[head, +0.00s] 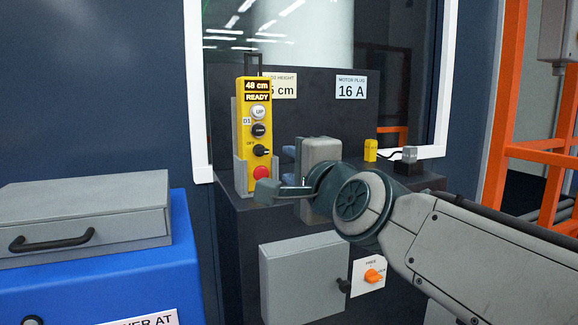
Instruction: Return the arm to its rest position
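My arm reaches in from the lower right, with a grey link and a dark green round joint. My gripper (275,190) is at its end, pointing left, in front of the dark cabinet. Its visible finger part appears just below and in front of the yellow control pendant (258,178); I cannot tell whether they touch. The pendant stands upright in a grey holder and reads "48 cm READY". It has a white UP button, a dark button, a black selector knob and a red button. I see nothing held. The wrist hides part of the gripper, so its opening is unclear.
A grey case (85,215) with a black handle lies on a blue box (110,285) at left. The cabinet (225,235) has a grey door (300,275) and an orange switch (373,276). A yellow plug (370,150) is at right. An orange frame (505,120) stands far right.

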